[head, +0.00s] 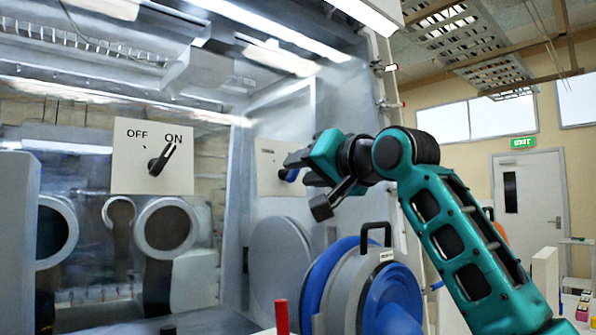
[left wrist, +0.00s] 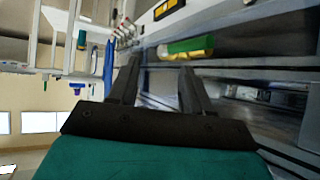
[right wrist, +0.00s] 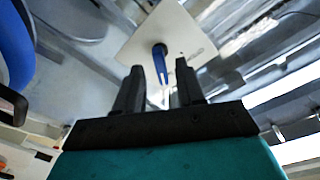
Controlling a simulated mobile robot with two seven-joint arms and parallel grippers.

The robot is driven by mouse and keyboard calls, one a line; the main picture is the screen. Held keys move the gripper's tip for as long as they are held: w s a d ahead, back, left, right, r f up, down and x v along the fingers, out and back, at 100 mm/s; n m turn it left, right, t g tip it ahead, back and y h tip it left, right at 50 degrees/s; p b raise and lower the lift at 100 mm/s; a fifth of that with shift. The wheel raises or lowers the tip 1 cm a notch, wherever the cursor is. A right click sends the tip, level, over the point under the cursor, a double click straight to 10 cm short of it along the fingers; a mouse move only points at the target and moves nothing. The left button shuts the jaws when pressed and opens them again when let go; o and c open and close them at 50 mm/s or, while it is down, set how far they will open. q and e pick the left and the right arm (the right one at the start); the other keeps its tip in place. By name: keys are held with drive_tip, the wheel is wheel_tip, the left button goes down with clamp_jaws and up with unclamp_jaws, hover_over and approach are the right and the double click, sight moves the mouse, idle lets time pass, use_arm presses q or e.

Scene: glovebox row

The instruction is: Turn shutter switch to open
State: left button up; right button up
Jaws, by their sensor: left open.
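A pale switch plate (head: 268,150) on the glovebox's side wall carries a blue lever (head: 289,175); its marking is too small to read. In the right wrist view, the plate (right wrist: 180,25) and the blue lever (right wrist: 160,62) are just past the fingertips, the lever lined up with the gap. My right gripper (head: 308,182) is open in front of this lever and partly hides the plate. A second plate (head: 128,170), marked OFF and ON, has a black lever (head: 162,158) pointing toward ON. My left gripper (left wrist: 157,72) is open and empty; it is outside the head view.
Round glove ports (head: 167,228) line the front wall below the ON/OFF plate. A blue-rimmed round door with a black handle (head: 375,234) stands below my right arm. A green and yellow cylinder (left wrist: 188,47) lies beyond my left gripper. A red post (head: 281,316) stands at the bottom.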

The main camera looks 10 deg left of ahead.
drive_tip(key=shift+w+a, duration=0.1)
drive_tip(key=shift+a, duration=0.1)
drive_tip(key=shift+d, duration=0.1)
drive_tip(key=shift+c, duration=0.4)
clamp_jaws()
